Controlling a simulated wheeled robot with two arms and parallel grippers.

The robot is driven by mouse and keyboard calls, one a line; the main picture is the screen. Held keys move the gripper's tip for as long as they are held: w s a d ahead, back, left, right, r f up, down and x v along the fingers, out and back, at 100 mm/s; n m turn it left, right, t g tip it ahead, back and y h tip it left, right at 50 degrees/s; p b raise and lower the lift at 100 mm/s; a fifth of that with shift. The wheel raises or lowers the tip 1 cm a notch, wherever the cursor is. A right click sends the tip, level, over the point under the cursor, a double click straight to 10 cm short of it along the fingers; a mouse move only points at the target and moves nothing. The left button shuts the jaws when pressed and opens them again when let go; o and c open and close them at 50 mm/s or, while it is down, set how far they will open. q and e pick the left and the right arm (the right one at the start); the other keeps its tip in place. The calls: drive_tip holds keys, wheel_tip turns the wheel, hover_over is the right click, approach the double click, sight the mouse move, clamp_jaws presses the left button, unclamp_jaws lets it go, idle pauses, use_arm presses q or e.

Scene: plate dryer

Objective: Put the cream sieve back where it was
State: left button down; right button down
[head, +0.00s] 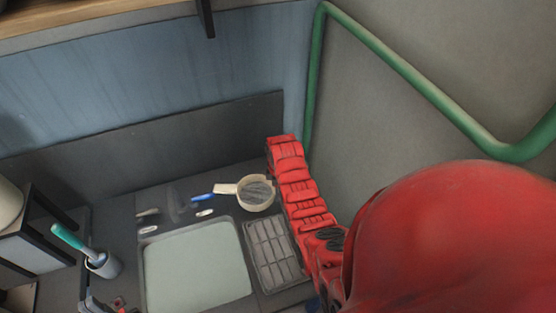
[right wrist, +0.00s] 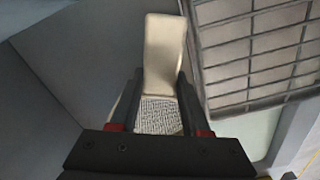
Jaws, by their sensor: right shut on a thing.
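The cream sieve (head: 241,190) is at the back of the counter in the head view, its handle pointing left and its round bowl on the right, beside my red right arm. In the right wrist view its handle (right wrist: 165,50) extends away beyond the fingers, with the mesh nearer. My right gripper (right wrist: 160,88) is shut on the sieve, one dark finger on each side. The fingers' contact with it is partly hidden. I cannot tell whether the sieve touches the counter. My left gripper (head: 104,304) is at the bottom left edge of the head view, cut off; its jaws are unclear.
A gridded rack (head: 272,252) lies right of a pale green basin (head: 196,268); it also shows in the right wrist view (right wrist: 255,45). A blue-handled item (head: 202,197) lies left of the sieve. A cup with a teal-handled brush (head: 104,265) stands left. A green pipe (head: 420,84) runs along the wall.

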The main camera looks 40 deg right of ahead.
drive_tip(key=w+d, duration=0.1)
drive_tip(key=w+d+b, duration=0.1)
drive_tip(key=shift+w+f, duration=0.15)
drive_tip(key=shift+w, duration=0.25)
drive_tip(key=shift+w+d+b, duration=0.5)
drive_tip(key=shift+w+b, duration=0.05)
drive_tip(key=shift+b, duration=0.25)
drive_tip(key=shift+w+d+f+b, duration=0.25)
drive_tip(key=shift+w+d+b, duration=0.15)
drive_tip(key=shift+w+b, duration=0.2)
drive_tip(key=w+d+b, duration=0.1)
drive_tip(key=b, duration=0.3)
drive_tip(key=shift+f, duration=0.4)
drive_tip(key=shift+w+d+r+b, duration=0.2)
drive_tip(key=shift+w+r+b, duration=0.2)
drive_tip(key=shift+b, duration=0.5)
drive_tip(key=shift+f+b, duration=0.1)
drive_tip(key=shift+b, duration=0.25)
wheel_tip(320, 180, down, 3)
drive_tip(key=b, duration=0.3)
drive_tip(key=shift+f+b, duration=0.2)
drive_tip(key=shift+b, duration=0.15)
drive_tip(key=shift+w+d, duration=0.1)
drive_tip(key=shift+r, duration=0.1)
drive_tip(key=shift+f, duration=0.2)
drive_tip(key=shift+c, duration=1.8)
unclamp_jaws()
